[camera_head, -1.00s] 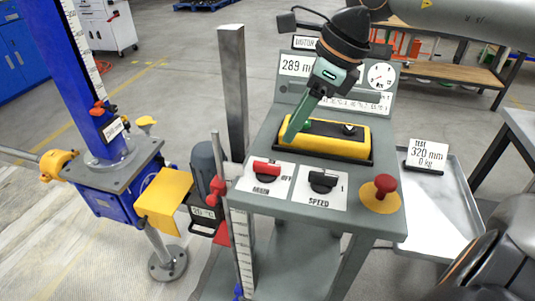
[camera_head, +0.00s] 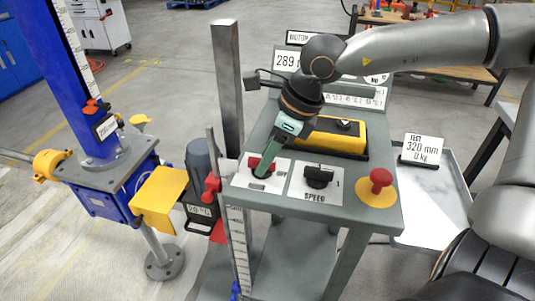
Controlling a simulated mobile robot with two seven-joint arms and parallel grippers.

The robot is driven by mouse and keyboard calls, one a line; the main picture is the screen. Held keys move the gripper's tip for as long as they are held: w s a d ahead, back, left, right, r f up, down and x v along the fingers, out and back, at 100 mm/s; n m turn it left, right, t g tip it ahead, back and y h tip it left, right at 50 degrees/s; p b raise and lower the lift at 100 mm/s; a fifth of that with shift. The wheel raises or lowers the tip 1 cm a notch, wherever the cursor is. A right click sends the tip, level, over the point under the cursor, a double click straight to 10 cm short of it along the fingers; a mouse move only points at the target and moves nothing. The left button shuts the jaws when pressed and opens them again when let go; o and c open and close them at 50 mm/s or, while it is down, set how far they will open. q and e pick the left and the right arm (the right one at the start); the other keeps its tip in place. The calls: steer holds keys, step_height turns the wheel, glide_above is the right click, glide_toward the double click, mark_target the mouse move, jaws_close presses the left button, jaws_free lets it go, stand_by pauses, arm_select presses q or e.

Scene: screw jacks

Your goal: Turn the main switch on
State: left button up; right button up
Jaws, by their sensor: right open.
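The main switch (camera_head: 253,161) has a red handle on a white plate at the front left of the grey control console (camera_head: 345,213). Red shows on both sides of the fingers. The gripper is open; whether it touches the handle I cannot tell. The fingers hide much of the handle and part of the plate's lettering, so the switch's position is unclear. My left gripper is not in view.
A black speed switch (camera_head: 319,177) and a red mushroom button (camera_head: 380,181) sit to the right. A yellow pendant box (camera_head: 330,136) lies behind them.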

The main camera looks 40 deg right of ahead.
steer(key=c, duration=0.7)
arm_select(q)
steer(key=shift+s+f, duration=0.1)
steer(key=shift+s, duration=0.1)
arm_select(e)
jaws_close()
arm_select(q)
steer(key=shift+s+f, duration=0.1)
